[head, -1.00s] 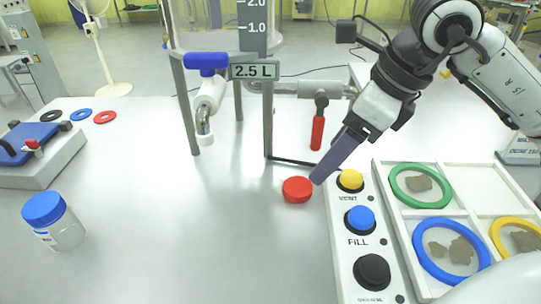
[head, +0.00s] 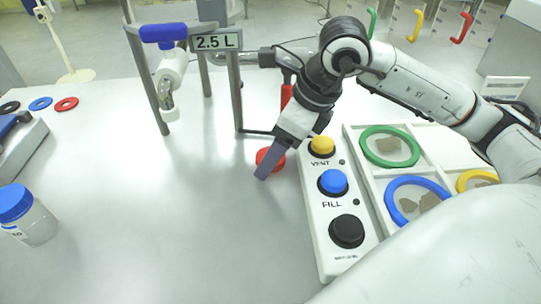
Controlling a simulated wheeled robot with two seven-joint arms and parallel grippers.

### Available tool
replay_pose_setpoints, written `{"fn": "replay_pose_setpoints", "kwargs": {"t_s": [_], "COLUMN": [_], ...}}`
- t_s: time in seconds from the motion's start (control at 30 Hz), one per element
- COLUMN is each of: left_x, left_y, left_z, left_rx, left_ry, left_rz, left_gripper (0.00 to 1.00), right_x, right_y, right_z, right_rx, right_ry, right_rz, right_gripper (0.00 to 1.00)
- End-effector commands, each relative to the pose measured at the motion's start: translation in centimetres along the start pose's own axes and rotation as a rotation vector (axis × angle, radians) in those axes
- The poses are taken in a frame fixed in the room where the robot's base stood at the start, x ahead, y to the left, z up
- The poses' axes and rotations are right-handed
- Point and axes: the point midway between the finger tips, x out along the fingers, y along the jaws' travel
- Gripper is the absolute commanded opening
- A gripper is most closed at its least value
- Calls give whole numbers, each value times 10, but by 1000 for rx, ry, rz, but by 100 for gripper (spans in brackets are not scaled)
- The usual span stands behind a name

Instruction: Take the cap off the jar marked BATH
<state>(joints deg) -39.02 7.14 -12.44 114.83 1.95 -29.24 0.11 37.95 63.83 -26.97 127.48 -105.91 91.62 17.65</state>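A clear jar (head: 37,228) with a blue cap (head: 15,203) stands on the white table at the far left. The cap sits on the jar's top, and only a bit of its label shows, too little to read. A small round red cap-like piece (head: 264,158) lies on the table left of the button panel, partly hidden by my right gripper (head: 264,175). That gripper points down with its purple fingers in front of the red piece. Whether it touches or grips it I cannot tell. My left gripper is not in view.
A reactor stand with a 2.5 L sign (head: 216,41) and a blue-handled valve (head: 164,34) stands at the back. A button panel (head: 311,204) and a tray with coloured rings (head: 352,158) are at right. The table between jar and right gripper is clear.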

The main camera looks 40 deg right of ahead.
Motion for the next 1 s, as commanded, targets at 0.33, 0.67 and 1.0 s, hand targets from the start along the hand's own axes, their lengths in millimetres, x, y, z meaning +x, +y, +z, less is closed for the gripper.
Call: {"fn": "replay_pose_setpoints", "kwargs": {"t_s": [0.33,0.67,1.0], "left_x": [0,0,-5], "left_y": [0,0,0], "left_z": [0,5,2], "left_rx": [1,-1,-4], "left_ry": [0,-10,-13], "left_rz": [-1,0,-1], "left_gripper": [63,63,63], "right_x": [0,-2,-44], "right_y": [0,0,-1], "right_z": [0,0,20], "right_rx": [1,1,0], "right_ry": [1,0,-5], "right_rz": [0,0,-2], "right_gripper": [29,24,24]}}
